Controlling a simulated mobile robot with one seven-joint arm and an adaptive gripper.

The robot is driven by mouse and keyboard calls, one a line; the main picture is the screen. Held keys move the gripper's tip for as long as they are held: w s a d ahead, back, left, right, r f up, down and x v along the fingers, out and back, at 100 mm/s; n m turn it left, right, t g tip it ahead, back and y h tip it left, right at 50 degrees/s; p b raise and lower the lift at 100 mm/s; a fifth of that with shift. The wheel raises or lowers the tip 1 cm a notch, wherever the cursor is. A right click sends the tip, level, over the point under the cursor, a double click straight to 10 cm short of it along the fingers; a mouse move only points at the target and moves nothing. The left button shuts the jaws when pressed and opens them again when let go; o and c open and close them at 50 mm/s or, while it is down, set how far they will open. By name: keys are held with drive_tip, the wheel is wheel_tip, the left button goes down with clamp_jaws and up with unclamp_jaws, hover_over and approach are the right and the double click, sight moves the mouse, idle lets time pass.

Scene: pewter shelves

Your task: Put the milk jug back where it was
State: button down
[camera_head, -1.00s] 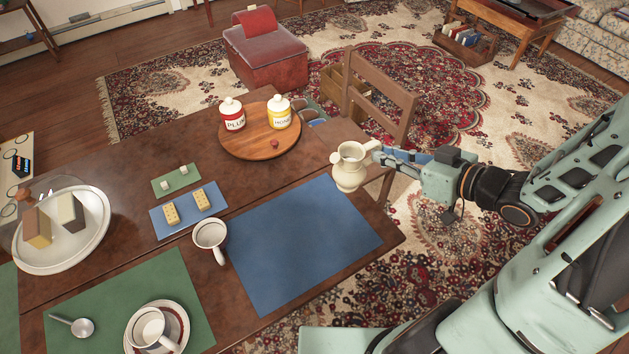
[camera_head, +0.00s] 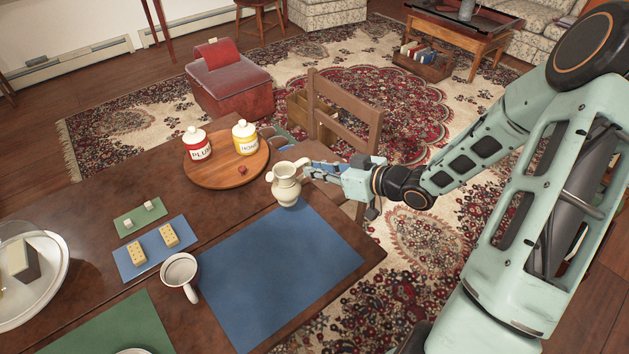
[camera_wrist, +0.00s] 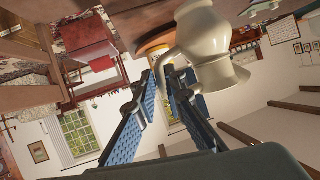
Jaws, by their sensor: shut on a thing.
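The cream milk jug (camera_head: 286,188) is upright at the far edge of the blue placemat (camera_head: 275,265) in the head view. I cannot tell whether its base touches the table or hovers just above. My gripper (camera_head: 307,172) comes from the right and is shut on the jug's handle. In the wrist view the jug (camera_wrist: 207,40) is large at the top, with its handle between the blue-padded fingers (camera_wrist: 168,68).
A white cup (camera_head: 180,272) is beside the blue placemat. A wooden chair (camera_head: 345,125) is close behind my gripper.

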drive_tip(key=f, duration=0.2)
drive_tip(key=f+b, duration=0.1)
drive_tip(key=f, duration=0.1)
drive_tip(key=shift+w+a, duration=0.2)
drive_tip(key=shift+w, duration=0.1)
drive_tip(key=shift+r, duration=0.1)
drive_tip(key=c, duration=2)
unclamp_jaws()
drive_tip(key=shift+d, duration=0.1)
drive_tip(key=p+v, duration=0.2)
drive_tip(key=v, duration=1)
